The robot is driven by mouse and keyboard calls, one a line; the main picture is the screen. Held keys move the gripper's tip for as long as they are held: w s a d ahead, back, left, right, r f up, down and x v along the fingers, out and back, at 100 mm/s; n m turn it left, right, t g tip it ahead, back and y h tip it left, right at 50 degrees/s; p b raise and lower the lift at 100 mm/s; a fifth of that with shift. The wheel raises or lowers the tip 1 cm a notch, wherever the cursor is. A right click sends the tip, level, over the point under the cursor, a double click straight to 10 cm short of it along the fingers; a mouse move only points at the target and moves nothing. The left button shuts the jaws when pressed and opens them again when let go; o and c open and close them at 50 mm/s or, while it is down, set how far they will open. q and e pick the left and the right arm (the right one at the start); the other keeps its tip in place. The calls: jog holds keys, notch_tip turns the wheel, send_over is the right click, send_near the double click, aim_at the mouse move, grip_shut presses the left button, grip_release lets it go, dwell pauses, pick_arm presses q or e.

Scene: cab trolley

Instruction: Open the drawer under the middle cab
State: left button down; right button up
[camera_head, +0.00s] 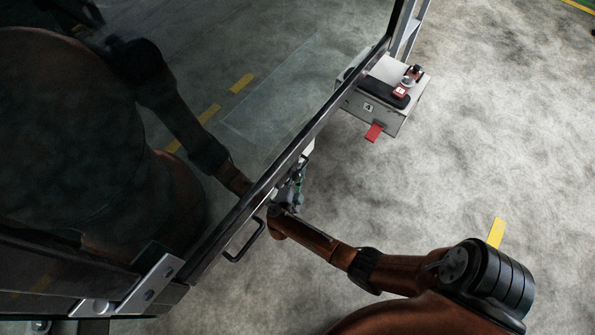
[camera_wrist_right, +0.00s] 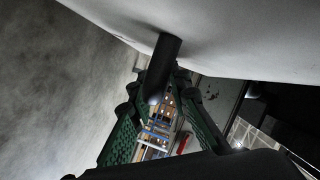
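In the head view, my right gripper (camera_head: 293,185) is at the edge of a dark glossy panel, partly hidden by its metal frame. In the right wrist view, its two green-padded fingers (camera_wrist_right: 155,95) stand apart. A black bar (camera_wrist_right: 165,65) runs between them, close to a smooth pale grey surface (camera_wrist_right: 235,35). I cannot tell whether the fingers touch the bar. I cannot make out which cab or drawer this surface belongs to. My left gripper does not show.
The dark panel (camera_head: 265,95) fills the left and mirrors my body. A black handle (camera_head: 246,241) sits on its frame (camera_head: 330,108).

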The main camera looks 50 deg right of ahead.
jog(key=shift+r, duration=0.1)
jog(key=shift+c, duration=0.6)
grip_shut()
